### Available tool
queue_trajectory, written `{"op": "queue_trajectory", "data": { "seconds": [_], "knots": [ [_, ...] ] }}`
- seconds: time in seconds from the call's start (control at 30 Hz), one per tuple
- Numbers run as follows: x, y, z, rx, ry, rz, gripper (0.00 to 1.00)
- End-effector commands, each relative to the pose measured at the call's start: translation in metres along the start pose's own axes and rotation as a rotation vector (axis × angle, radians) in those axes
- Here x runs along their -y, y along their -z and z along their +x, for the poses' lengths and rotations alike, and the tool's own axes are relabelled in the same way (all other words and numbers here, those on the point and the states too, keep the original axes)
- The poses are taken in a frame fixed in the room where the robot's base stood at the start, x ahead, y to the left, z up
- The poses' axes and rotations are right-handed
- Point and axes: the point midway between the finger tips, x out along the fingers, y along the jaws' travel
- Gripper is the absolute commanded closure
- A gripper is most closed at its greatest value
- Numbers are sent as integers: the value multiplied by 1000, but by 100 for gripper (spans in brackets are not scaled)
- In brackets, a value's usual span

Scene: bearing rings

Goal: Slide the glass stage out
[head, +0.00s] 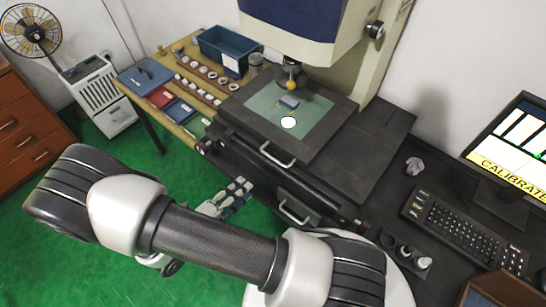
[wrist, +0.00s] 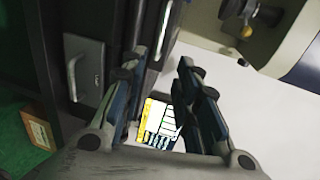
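The glass stage (head: 313,114) is a pale green pane in a dark frame, under the measuring head of the machine. A small blue block and a round white spot show on the pane. A metal handle (head: 277,156) is on the front edge of the stage. A second, lower handle (head: 293,213) is on the machine's front. My gripper (head: 238,196) is in front of the machine, left of the lower handle and below the stage. In the wrist view my gripper (wrist: 158,68) is open, with nothing seen between its fingers. Handles show there at left and top; which is which is unclear.
A wooden table (head: 183,100) with trays, rings and a blue bin (head: 222,58) stands left of the machine. A keyboard (head: 465,230), a monitor (head: 515,140) and a crumpled ball (head: 414,165) are at right. Green floor (head: 130,160) is open at left.

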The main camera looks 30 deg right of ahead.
Motion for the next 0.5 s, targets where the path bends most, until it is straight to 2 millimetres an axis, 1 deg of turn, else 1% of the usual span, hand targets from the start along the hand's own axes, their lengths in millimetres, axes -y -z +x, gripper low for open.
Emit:
{"op": "queue_trajectory", "data": {
  "seconds": [0.17, 0.5],
  "knots": [
    [-1, 2, 28, -9, -1, 1, 71],
    [-2, 3, 103, -11, -2, 5, 71]
  ]
}}
